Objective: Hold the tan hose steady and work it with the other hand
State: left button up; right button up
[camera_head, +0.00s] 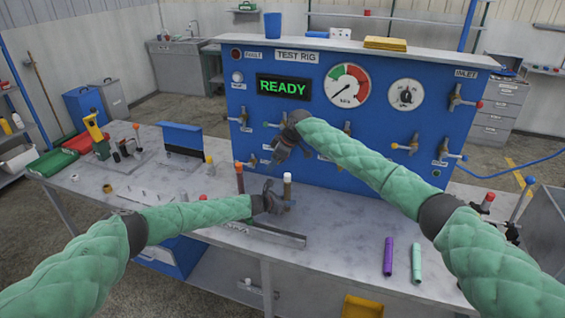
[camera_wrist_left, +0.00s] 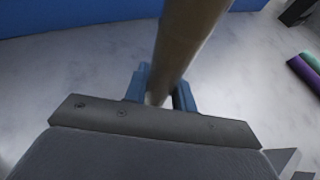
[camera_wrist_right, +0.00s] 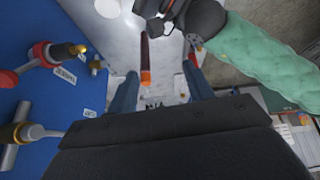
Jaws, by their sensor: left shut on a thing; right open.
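The tan hose (camera_head: 287,190) is upright over the bench, with a pale upper end. My left gripper (camera_head: 277,199) is shut on it, low down. In the left wrist view the hose (camera_wrist_left: 190,40) rises between the blue fingers (camera_wrist_left: 160,92) and runs out of the top of the picture. My right gripper (camera_head: 270,165) is above and left of the hose, near the blue panel, apart from it. In the right wrist view its fingers (camera_wrist_right: 160,92) are spread with nothing between their tips.
A reddish-brown hose (camera_head: 240,180) with an orange end stands left of the tan one; it also shows in the right wrist view (camera_wrist_right: 145,55). The blue test rig (camera_head: 285,115) with valves is behind. Purple (camera_head: 388,255) and green (camera_head: 416,262) tubes lie on the bench (camera_head: 340,245) at right.

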jog(key=a+n+h, duration=0.1)
jog(key=a+n, duration=0.1)
jog(key=a, duration=0.1)
jog(key=n+t+h, duration=0.2)
jog(key=n+h, duration=0.5)
jog(key=n, duration=0.4)
send_near(288, 174)
jog(key=x, duration=1.2)
jog(key=shift+w, duration=0.1)
jog(key=c, duration=1)
